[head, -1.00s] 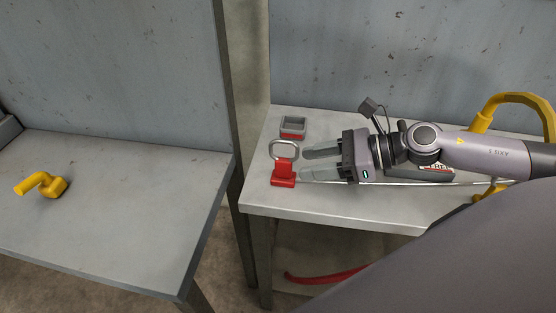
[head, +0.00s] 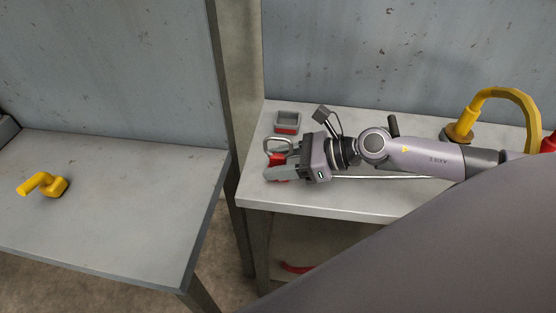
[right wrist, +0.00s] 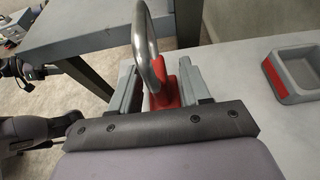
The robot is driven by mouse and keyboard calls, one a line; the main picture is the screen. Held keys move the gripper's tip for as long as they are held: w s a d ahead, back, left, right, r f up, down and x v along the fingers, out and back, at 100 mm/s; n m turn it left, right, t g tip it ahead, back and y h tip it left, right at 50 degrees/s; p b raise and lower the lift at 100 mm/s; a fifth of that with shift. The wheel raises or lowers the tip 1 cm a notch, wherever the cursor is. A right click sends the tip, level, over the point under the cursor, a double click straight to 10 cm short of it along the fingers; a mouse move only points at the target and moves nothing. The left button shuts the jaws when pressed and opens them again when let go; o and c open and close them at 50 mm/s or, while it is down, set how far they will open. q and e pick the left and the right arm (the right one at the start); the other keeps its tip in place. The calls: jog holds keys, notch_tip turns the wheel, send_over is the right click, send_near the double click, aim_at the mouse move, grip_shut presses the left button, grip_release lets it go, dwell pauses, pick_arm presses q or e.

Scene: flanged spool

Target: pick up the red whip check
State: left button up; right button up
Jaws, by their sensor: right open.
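The red whip check (head: 278,160) stands near the left front of the right-hand table, a red block with a grey metal loop rising from it. A thin grey cable or rod runs right along the table behind my gripper; I cannot tell whether it joins the block. My right gripper (head: 268,163) is open, low over the table, with its fingers on either side of the red block. In the right wrist view, the block (right wrist: 163,97) shows between the two fingers, with the loop leaning up ahead of the palm. I cannot tell whether the fingers touch it.
A small grey tray with a red front (head: 286,121) sits just behind the whip check. A yellow curved handle or hose (head: 500,94) stands at the right. A yellow elbow-shaped fitting (head: 50,186) lies on the left table. A red strip (head: 295,268) lies below the right table.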

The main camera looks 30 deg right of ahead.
grip_shut()
dwell(0.3)
